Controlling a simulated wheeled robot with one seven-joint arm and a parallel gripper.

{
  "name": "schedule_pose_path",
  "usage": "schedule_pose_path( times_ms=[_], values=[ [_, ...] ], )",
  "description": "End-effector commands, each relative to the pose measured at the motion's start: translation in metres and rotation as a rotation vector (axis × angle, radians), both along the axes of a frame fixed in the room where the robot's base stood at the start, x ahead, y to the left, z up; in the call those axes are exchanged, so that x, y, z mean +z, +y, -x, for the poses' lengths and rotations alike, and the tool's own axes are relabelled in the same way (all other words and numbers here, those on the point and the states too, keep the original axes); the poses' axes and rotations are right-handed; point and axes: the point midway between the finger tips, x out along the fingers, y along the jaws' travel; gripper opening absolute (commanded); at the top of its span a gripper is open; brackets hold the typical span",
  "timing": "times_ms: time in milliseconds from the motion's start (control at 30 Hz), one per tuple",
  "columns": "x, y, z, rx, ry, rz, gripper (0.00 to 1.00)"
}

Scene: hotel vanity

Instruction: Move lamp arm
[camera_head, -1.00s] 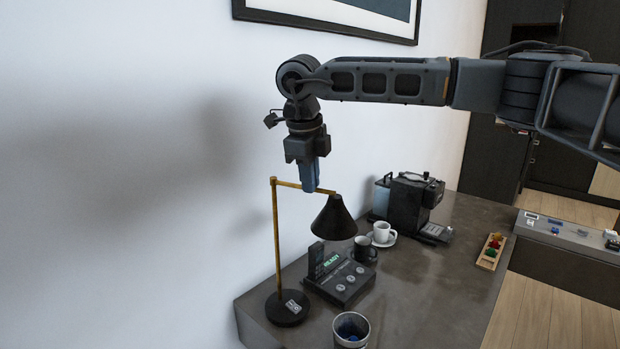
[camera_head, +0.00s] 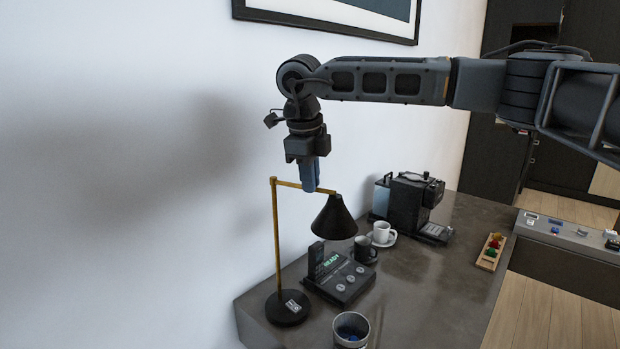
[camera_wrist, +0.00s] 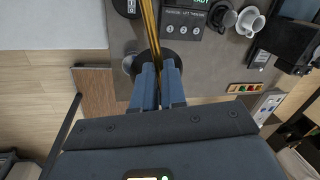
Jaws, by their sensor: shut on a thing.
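The desk lamp has a brass post (camera_head: 276,240), a brass horizontal arm (camera_head: 289,184), a black cone shade (camera_head: 334,219) and a round black base (camera_head: 288,308). It stands at the left end of the counter, and its arm points right. My gripper (camera_head: 311,190) points down from above and is shut on the lamp arm near the shade. In the wrist view, the brass lamp arm (camera_wrist: 151,35) runs down between the two blue fingers of my gripper (camera_wrist: 158,85). The fingers hide the gripped part of the arm.
A black device with a lit screen (camera_head: 340,278) sits beside the lamp base. Dark and white cups (camera_head: 382,232), a coffee machine (camera_head: 408,198) and a wooden tray (camera_head: 490,252) stand further right. A wall is close behind the lamp.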

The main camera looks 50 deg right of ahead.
Motion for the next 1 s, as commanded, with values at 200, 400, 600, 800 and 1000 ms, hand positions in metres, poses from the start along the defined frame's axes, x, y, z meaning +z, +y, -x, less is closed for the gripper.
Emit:
schedule_pose_path(
  times_ms=[200, 400, 600, 800, 1000],
  values=[
    [0.000, -0.007, -0.002, 0.064, -0.003, 0.001, 0.00],
    [0.000, -0.018, -0.007, 0.199, -0.003, 0.001, 0.00],
    [0.000, -0.030, -0.014, 0.383, -0.003, 0.001, 0.00],
    [0.002, -0.039, -0.023, 0.574, -0.004, 0.001, 0.00],
    [0.003, -0.047, -0.036, 0.763, -0.003, -0.001, 0.00]
  ],
)
